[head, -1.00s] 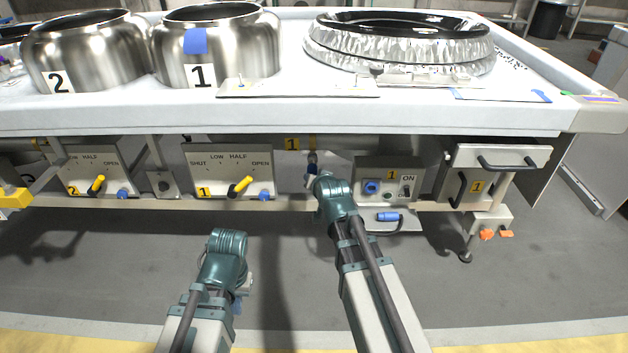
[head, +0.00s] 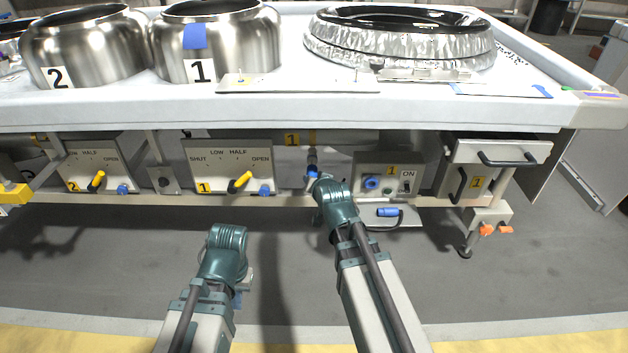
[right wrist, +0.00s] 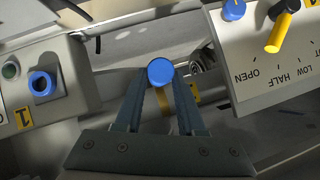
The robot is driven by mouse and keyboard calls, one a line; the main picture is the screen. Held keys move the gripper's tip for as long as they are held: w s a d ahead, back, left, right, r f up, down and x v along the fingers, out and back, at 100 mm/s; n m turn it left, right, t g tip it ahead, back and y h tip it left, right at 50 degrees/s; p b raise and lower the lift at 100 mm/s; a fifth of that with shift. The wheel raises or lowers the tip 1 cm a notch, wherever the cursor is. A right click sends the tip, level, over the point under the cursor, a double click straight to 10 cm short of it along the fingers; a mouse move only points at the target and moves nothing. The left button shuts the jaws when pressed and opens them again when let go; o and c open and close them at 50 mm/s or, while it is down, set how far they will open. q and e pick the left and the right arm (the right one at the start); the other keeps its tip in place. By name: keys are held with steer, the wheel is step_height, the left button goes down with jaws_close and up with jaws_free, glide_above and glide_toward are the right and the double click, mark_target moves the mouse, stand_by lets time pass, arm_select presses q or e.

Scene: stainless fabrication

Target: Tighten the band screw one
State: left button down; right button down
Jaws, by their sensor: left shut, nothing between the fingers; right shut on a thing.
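The band screw one shows in the right wrist view as a round blue head (right wrist: 160,71) right between my right fingertips. My right gripper (right wrist: 161,78) is shut on it. In the head view my right gripper (head: 313,179) reaches under the bench, and a bit of blue and a dark stem show just beyond it. The wrist hides most of the fingers there. A yellow tag 1 (head: 292,140) sits above and left of it. My left gripper (head: 243,282) is low in front of the bench, apart from everything; its fingers are mostly hidden behind its wrist.
Left of my right gripper is valve panel 1 (head: 215,158) with a yellow lever (head: 240,181). Right of it are a switch box (head: 384,158) and a drawer unit (head: 495,152). The bench edge (head: 280,115) overhangs above. The floor in front is clear.

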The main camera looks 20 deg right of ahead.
steer(key=s, duration=0.2)
steer(key=s+a, duration=0.1)
steer(key=shift+s, duration=0.35)
stand_by(0.3)
